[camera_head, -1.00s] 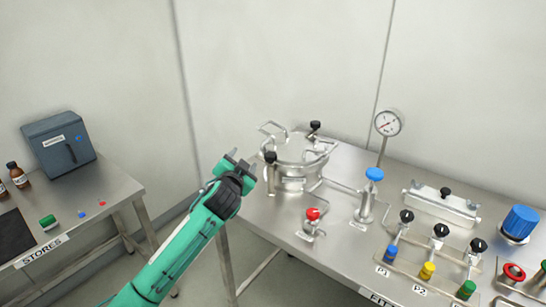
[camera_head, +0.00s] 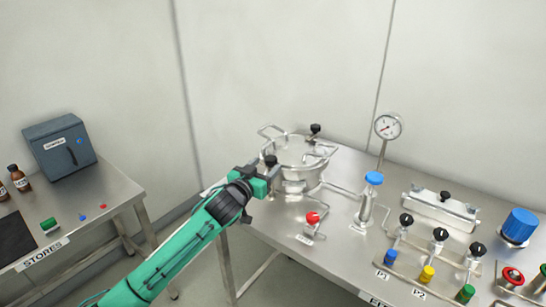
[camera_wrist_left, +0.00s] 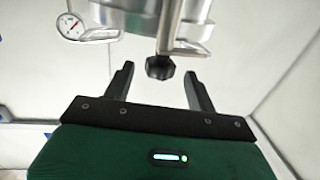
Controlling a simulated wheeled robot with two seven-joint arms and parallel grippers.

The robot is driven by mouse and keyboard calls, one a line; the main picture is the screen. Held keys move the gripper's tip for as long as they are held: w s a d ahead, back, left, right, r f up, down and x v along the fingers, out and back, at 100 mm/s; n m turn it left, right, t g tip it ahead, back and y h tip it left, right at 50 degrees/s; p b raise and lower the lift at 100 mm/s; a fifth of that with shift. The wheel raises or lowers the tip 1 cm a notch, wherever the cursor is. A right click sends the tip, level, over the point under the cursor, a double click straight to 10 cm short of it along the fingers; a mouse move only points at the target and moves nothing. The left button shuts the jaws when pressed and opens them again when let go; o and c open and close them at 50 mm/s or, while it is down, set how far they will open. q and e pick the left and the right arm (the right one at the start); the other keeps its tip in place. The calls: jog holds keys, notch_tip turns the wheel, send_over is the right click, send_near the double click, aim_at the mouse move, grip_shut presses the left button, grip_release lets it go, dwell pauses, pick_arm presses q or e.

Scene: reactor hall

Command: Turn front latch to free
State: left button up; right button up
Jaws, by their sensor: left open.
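The front latch knob (camera_head: 270,160) is black and sits at the front left of the steel vessel (camera_head: 302,152). In the left wrist view the black knob (camera_wrist_left: 160,67) hangs from a steel latch arm, between and just beyond my fingertips. My left gripper (camera_head: 267,178) is at the vessel's front left, close to the knob. In the left wrist view its two dark fingers (camera_wrist_left: 158,80) stand apart with nothing gripped. Whether a finger touches the knob cannot be told. A second black knob (camera_head: 315,128) is at the vessel's back. My right gripper is out of view.
A red-handled valve (camera_head: 313,218) stands in front of the vessel. A blue-capped fitting (camera_head: 373,180) and a gauge (camera_head: 388,126) are to its right. Several coloured valves stand further right. The stores table (camera_head: 120,185) is at the left, across a gap.

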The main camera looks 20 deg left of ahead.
aim_at(272, 159)
pick_arm(q)
jog(key=x, duration=0.4)
jog(key=shift+w+d+p, duration=0.15)
jog(key=shift+w+p, duration=0.2)
jog(key=shift+w, duration=0.4)
jog(key=c, duration=1)
jog(key=shift+d+y+b, duration=0.1)
jog(key=shift+y+b, duration=0.2)
jog(key=shift+n+y, duration=0.3)
jog(key=shift+n, duration=0.1)
jog(key=shift+n+y+b, duration=0.3)
jog(key=shift+y+b, duration=0.05)
jog(key=shift+y, duration=0.15)
jog(key=shift+a, duration=0.2)
jog(key=o, duration=1)
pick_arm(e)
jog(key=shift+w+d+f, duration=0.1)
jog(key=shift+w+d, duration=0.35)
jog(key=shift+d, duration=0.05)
